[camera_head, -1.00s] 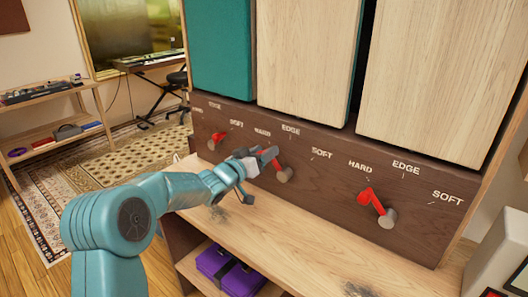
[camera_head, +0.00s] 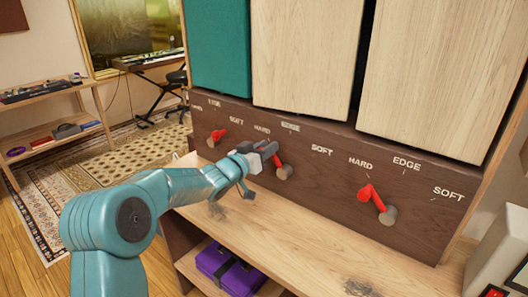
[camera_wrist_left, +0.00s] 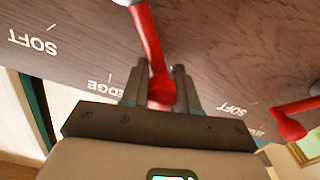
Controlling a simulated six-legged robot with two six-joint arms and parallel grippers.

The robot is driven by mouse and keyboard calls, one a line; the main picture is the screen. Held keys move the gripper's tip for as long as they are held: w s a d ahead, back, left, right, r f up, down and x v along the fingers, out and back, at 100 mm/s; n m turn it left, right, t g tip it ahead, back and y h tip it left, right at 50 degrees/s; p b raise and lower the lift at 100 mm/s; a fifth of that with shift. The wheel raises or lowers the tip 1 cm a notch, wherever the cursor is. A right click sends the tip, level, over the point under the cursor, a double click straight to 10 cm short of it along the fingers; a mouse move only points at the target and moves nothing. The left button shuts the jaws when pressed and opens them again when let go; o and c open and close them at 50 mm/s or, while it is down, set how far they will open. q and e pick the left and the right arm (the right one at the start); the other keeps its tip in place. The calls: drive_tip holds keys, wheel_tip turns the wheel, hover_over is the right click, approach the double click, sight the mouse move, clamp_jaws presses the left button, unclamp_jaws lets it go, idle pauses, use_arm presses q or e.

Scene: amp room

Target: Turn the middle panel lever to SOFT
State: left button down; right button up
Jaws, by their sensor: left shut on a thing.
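The middle panel lever (camera_head: 278,161) is red with a pale round pivot (camera_head: 284,172). It leans up and left from the pivot, left of the EDGE label (camera_head: 290,127) and away from its SOFT label (camera_head: 321,151). My left gripper (camera_head: 270,150) is at the lever's upper end. In the left wrist view the red lever (camera_wrist_left: 149,45) runs down between the two fingers (camera_wrist_left: 156,88), which are shut on its rounded end. The middle HARD label (camera_head: 262,128) shows just above the gripper. My right gripper is not in view.
Similar red levers stand left (camera_head: 217,136) and right (camera_head: 370,197) on the same brown panel (camera_head: 330,190). A wooden ledge (camera_head: 290,243) runs below it, with a purple case (camera_head: 228,268) on the shelf underneath. Tall cabinet fronts rise above the panel.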

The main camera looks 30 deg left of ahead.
use_arm(q)
drive_tip(key=d+m+b, duration=0.1)
drive_tip(key=m+b, duration=0.1)
drive_tip(key=d+r+m+b, duration=0.1)
drive_tip(key=d+m+b, duration=0.1)
drive_tip(key=b, duration=0.1)
drive_tip(key=d+m+b, duration=0.2)
drive_tip(key=m, duration=0.1)
drive_tip(key=shift+s+r, duration=0.2)
drive_tip(key=d+m+b, duration=0.1)
drive_tip(key=m+b, duration=0.1)
drive_tip(key=d+m+b, duration=0.2)
drive_tip(key=b, duration=0.1)
drive_tip(key=d+m+b, duration=0.1)
drive_tip(key=m+b, duration=0.1)
drive_tip(key=shift+s+d+f+b, duration=0.2)
drive_tip(key=shift+f+b, duration=0.15)
drive_tip(key=shift+f, duration=0.05)
drive_tip(key=shift+d+f+m+b, duration=0.15)
drive_tip(key=shift+d+m+b, duration=0.1)
drive_tip(key=shift+m+b, duration=0.2)
drive_tip(key=shift+s+d+f+m+b, duration=0.1)
drive_tip(key=shift+d+f+m+b, duration=0.15)
drive_tip(key=shift+d+m+b, duration=0.35)
drive_tip(key=shift+d+f+m+b, duration=0.2)
drive_tip(key=shift+d+m+b, duration=0.1)
drive_tip(key=shift+m+b, duration=0.6)
